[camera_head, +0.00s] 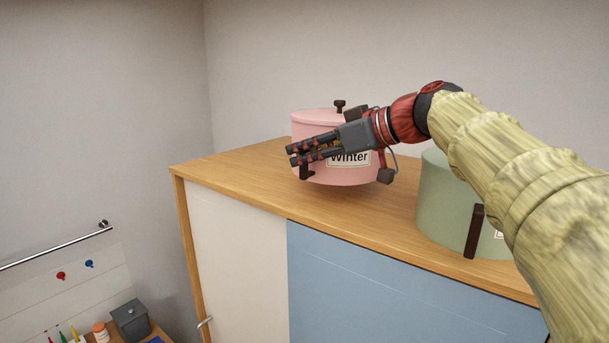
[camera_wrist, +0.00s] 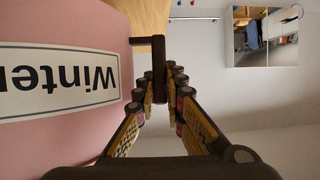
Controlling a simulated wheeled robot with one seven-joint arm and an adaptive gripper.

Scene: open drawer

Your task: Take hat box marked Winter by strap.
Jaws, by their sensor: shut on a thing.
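The pink hat box (camera_head: 325,119) has a white label reading "Winter" and a dark knob on its lid. It is upright over the wooden cabinet top; I cannot tell whether its base touches. The label fills the left of the wrist view (camera_wrist: 55,80), upside down. A dark strap (camera_wrist: 158,52) stands out from the box's side; its lower end shows in the head view (camera_head: 305,173). My gripper (camera_head: 289,156) reaches across the front of the box from the right. Its fingers are shut on the strap in the wrist view (camera_wrist: 163,88). My wrist hides part of the box.
A green round box (camera_head: 445,205) with a dark strap stands right of the pink one, partly behind my arm. The cabinet top (camera_head: 235,170) is clear at the left. A metal rail (camera_head: 55,248) and a lower surface with small items are at lower left.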

